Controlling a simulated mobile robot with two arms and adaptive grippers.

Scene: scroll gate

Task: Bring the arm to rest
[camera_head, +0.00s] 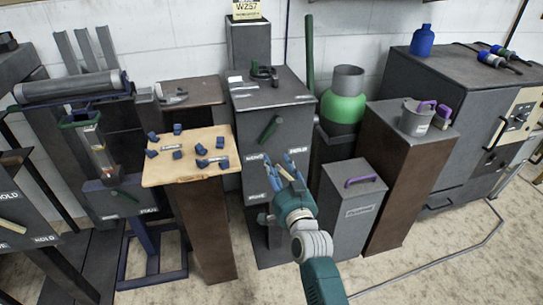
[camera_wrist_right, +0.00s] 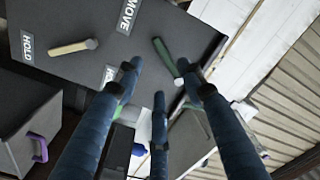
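My right arm (camera_head: 312,245) reaches up from the bottom of the head view, teal with a pale grey joint. Its gripper (camera_head: 280,162) has blue fingers pointing at the front of a dark grey cabinet (camera_head: 272,95). In the right wrist view the fingers of the gripper (camera_wrist_right: 158,80) are spread apart with nothing held between them. A green lever (camera_head: 269,129) sits on the cabinet front just above the fingertips; contact cannot be told. A green lever also shows beyond the fingertips in the wrist view (camera_wrist_right: 164,54). My left gripper is not in view.
A wooden-topped stand (camera_head: 190,173) with several small blue pieces is to the left. A grey box with a purple handle (camera_head: 352,205) stands close right of my arm. A brown pedestal (camera_head: 403,165) bears a grey cup (camera_head: 415,121). Floor at lower right is mostly clear.

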